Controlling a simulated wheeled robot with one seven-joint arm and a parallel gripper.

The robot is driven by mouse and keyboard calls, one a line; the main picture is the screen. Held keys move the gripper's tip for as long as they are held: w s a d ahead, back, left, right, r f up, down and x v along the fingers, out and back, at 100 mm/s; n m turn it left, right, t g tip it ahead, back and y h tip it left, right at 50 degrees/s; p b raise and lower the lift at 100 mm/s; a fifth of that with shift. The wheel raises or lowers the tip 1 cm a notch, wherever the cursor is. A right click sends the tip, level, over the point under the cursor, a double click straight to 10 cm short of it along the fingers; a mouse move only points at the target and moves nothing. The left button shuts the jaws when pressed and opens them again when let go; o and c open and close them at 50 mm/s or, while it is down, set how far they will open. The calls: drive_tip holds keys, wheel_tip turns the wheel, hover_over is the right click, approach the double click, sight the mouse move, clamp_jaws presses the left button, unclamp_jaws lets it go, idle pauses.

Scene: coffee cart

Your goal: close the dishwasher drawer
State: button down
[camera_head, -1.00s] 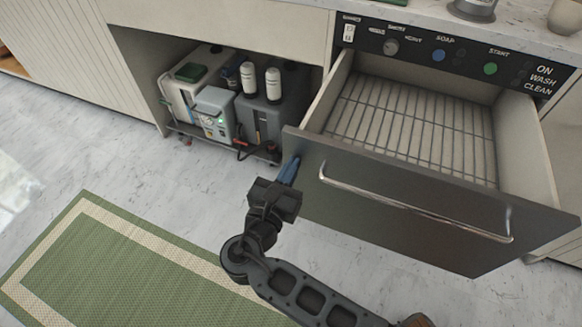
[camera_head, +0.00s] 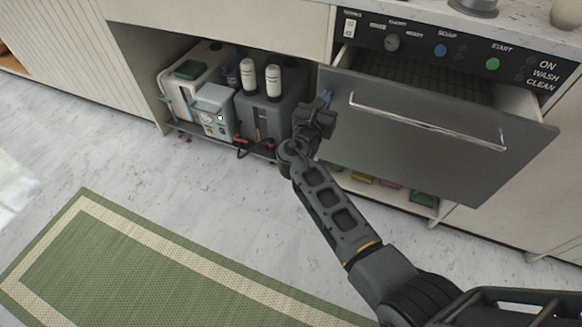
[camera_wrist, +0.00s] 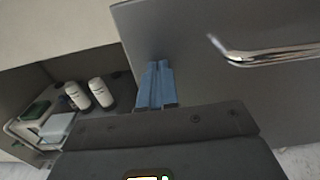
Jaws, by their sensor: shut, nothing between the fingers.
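The dishwasher drawer (camera_head: 425,135) has a dark grey front with a long silver handle (camera_head: 425,122). It stands partly open, and a strip of its wire rack (camera_head: 420,72) shows behind the front. In the wrist view the drawer front (camera_wrist: 220,80) fills the right side, with the handle (camera_wrist: 270,56) at upper right. My gripper (camera_head: 325,97) is shut and empty, its blue fingertips (camera_wrist: 157,84) at the left edge of the drawer front, left of the handle. They look to be touching the front, but exact contact is hard to tell.
Left of the drawer, an open bay holds grey machines (camera_head: 260,115) and two white bottles (camera_head: 260,80). The control panel (camera_head: 450,50) is above the drawer. A lower shelf with colored items (camera_head: 390,186) shows beneath it. A green mat (camera_head: 150,260) lies on the floor.

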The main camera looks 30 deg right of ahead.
drive_tip(key=b+x, duration=0.4)
drive_tip(key=x, duration=0.8)
drive_tip(key=shift+w+d+f, duration=0.15)
drive_tip(key=shift+w+d+b, duration=0.3)
drive_tip(key=shift+d+b, duration=0.1)
drive_tip(key=shift+b, duration=0.05)
drive_tip(key=shift+w+d+r, duration=0.1)
drive_tip(key=shift+r, duration=0.15)
drive_tip(key=shift+d+r, duration=0.1)
drive_tip(key=shift+s+a, duration=0.25)
drive_tip(key=p+v, duration=0.3)
drive_tip(key=v, duration=1.1)
drive_tip(key=shift+f+p, duration=0.3)
drive_tip(key=shift+p, duration=0.05)
